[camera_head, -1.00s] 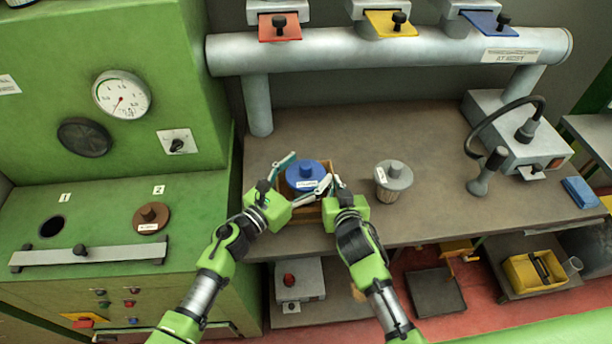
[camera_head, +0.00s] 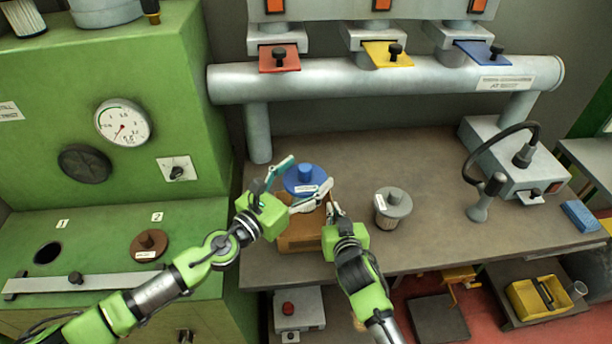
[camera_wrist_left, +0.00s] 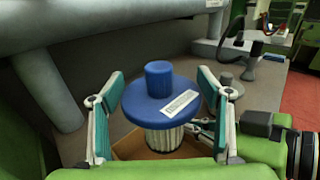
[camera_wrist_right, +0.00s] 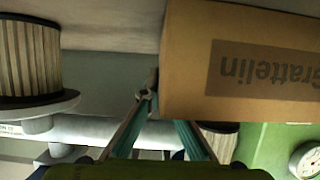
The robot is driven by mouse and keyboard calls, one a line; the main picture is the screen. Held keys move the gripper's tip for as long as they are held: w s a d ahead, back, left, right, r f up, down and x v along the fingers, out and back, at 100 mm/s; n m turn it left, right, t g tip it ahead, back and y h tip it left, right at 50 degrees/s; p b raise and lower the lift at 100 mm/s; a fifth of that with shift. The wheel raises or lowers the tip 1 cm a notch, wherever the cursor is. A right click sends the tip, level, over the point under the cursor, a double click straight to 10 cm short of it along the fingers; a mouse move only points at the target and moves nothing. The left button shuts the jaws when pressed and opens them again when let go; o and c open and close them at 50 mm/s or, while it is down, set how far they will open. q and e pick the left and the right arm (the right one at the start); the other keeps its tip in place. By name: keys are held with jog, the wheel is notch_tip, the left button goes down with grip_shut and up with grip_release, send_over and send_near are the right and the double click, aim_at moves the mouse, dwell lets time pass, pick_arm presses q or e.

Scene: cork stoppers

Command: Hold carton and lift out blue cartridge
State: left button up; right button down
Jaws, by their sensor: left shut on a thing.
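My right gripper (camera_head: 334,212) is at the carton's right corner. One fingertip is hidden behind the carton, so its closure is unclear.
A grey-capped cartridge (camera_head: 391,206) stands right of the carton. A grey pipe (camera_head: 400,75) with coloured slides crosses behind. A device with a hose (camera_head: 515,160) stands at right. The green cabinet (camera_head: 110,220) is at left.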

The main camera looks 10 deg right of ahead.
pick_arm(q)
jog(key=shift+r, duration=0.1)
pick_arm(e)
jog(key=c, duration=2.2)
grip_release()
jog(key=v, duration=1.2)
